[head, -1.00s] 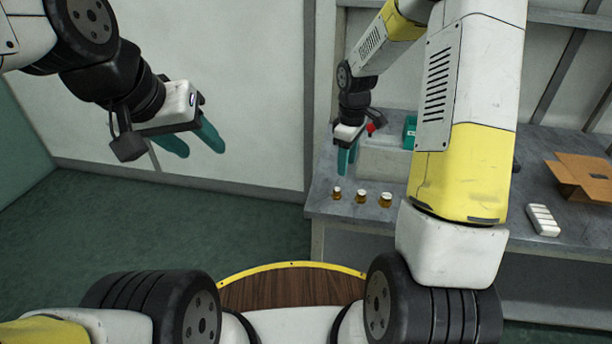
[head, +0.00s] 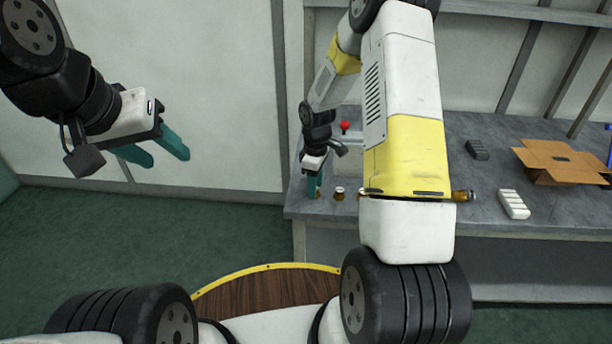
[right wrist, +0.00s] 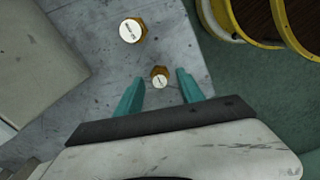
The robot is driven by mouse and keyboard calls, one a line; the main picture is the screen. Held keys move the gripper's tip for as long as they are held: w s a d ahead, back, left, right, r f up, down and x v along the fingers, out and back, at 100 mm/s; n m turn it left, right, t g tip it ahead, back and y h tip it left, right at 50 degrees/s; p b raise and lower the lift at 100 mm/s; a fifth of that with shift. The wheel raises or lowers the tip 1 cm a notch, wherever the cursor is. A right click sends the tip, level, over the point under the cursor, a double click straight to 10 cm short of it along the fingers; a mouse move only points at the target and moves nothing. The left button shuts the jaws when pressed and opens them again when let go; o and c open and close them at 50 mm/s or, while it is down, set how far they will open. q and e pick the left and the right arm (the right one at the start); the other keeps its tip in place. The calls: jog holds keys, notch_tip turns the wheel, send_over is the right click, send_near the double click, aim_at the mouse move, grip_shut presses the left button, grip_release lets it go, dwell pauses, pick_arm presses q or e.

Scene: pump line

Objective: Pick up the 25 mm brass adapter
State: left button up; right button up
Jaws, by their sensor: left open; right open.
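Brass adapters with white-labelled tops stand in a row on the grey bench; I cannot read which is 25 mm. My right gripper (head: 314,188) points down at the leftmost, smallest-looking one, largely hidden by the fingers in the head view. In the right wrist view that adapter (right wrist: 159,83) lies between the open teal fingers of the gripper (right wrist: 159,90), with a gap on both sides. A larger adapter (right wrist: 134,33) stands outside the fingers; it also shows in the head view (head: 339,195). My left gripper (head: 160,155) is open and empty, away from the bench.
The bench (head: 290,205) edge runs close by the adapters. Another brass piece (head: 463,196) shows beside my right arm. A white ribbed block (head: 513,204), a dark block (head: 477,150) and an open cardboard box (head: 560,160) lie further right.

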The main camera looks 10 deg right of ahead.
grip_shut()
jog(key=shift+r, duration=0.1)
